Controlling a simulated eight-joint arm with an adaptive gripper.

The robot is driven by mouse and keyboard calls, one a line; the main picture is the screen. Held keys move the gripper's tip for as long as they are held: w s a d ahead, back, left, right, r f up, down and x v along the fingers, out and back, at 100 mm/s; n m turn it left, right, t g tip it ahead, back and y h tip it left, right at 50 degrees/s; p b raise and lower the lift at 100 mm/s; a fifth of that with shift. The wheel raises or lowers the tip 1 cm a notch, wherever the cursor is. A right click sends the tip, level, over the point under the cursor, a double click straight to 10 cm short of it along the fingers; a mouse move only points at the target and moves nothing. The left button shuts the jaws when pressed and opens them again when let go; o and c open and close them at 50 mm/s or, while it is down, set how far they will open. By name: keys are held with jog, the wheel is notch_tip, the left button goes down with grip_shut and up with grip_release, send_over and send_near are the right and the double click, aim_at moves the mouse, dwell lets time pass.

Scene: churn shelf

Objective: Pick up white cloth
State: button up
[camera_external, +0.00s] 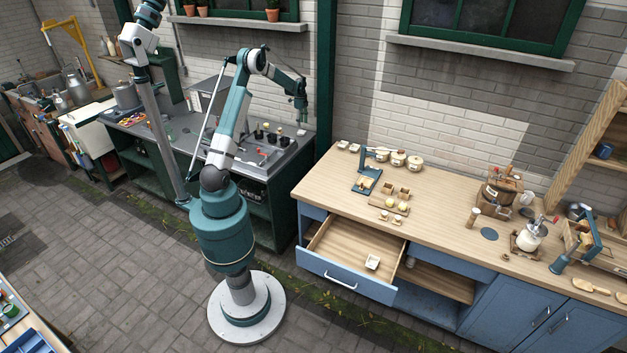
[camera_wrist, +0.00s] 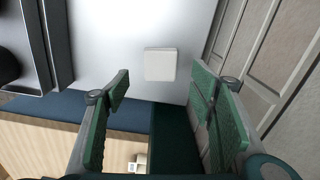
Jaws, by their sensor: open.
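A small white square, which looks like the white cloth (camera_wrist: 160,64), lies flat on the grey metal counter in the wrist view. It shows ahead of my gripper (camera_wrist: 158,88), in the gap between the two green-padded fingers. The fingers are wide apart and nothing is held. In the external view my gripper (camera_external: 303,116) hangs pointing down over the right end of the metal counter (camera_external: 285,148). A small white patch (camera_external: 301,132) just below it is likely the same cloth. Cloth and fingers appear apart.
Black cups (camera_external: 272,138) and a sink stand left of my gripper on the metal counter. A wooden workbench (camera_external: 440,210) with an open drawer (camera_external: 345,262) is to the right, beyond a gap. The brick wall is close behind. The counter around the cloth looks clear.

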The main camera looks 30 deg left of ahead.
aim_at(302, 131)
jog(key=shift+f, duration=0.9)
jog(key=shift+f, duration=2.6)
jog(key=c, duration=0.8)
